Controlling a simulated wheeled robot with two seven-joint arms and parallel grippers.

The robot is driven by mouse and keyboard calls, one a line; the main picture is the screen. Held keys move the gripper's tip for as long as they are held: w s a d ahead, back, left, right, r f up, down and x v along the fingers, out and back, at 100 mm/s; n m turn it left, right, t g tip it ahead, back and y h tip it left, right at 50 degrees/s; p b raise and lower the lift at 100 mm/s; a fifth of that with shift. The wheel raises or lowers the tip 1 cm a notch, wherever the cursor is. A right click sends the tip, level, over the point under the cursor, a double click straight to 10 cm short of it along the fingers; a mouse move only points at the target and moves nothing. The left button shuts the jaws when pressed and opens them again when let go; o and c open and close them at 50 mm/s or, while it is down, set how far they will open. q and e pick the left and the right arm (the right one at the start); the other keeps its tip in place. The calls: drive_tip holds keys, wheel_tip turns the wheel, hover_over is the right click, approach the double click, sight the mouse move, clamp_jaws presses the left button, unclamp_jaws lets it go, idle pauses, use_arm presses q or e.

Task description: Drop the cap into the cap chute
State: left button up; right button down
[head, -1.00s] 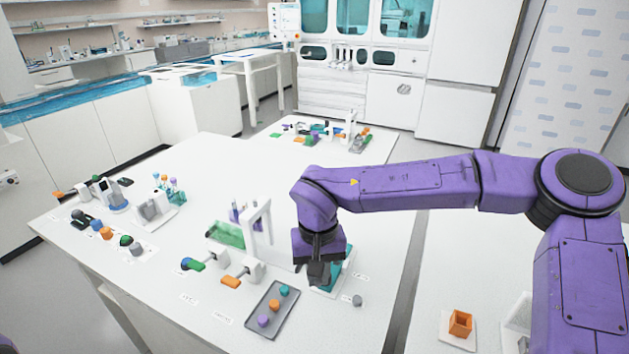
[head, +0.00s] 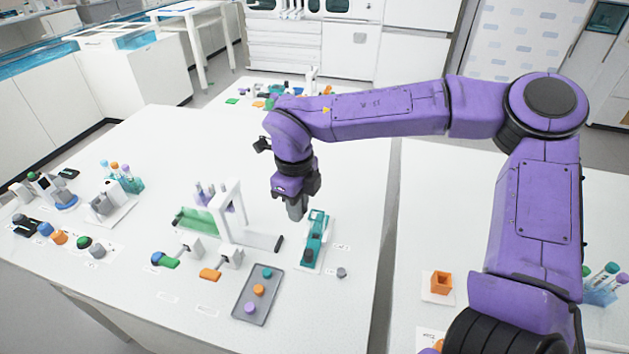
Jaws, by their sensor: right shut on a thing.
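My right gripper (head: 297,210) points down over the white table, just left of and above the teal fixture (head: 314,240). Its fingers are shut, and the cap between them is hidden or too small to make out. An orange square open-topped box (head: 441,282) stands on a white plate on the right-hand table, well to the right of the gripper; I cannot tell for sure whether it is the cap chute. My left gripper is out of view.
A grey tray (head: 245,316) holds a teal, an orange and a purple cap. A white arch-shaped stand (head: 231,200) is left of the gripper. A small grey piece (head: 341,272) lies right of the teal fixture. A gap separates the two tables. Tube racks stand farther off.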

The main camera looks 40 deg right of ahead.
drive_tip(key=m, duration=0.3)
drive_tip(key=shift+w+d+r, duration=0.3)
drive_tip(key=s+d+r+m+p, duration=0.1)
drive_tip(key=d+r+m, duration=0.1)
drive_tip(key=m, duration=1)
drive_tip(key=s+d+r+m+p, duration=0.1)
drive_tip(key=r+m, duration=0.1)
drive_tip(key=m, duration=1)
drive_tip(key=f+b, duration=0.1)
drive_tip(key=f, duration=0.1)
drive_tip(key=f+b, duration=0.1)
drive_tip(key=f, duration=0.1)
drive_tip(key=f+b, duration=0.1)
drive_tip(key=shift+w+d+f+b, duration=0.15)
drive_tip(key=shift+w+f+b, duration=0.15)
drive_tip(key=shift+f, duration=0.1)
drive_tip(key=shift+s+r, duration=0.15)
drive_tip(key=shift+r, duration=0.15)
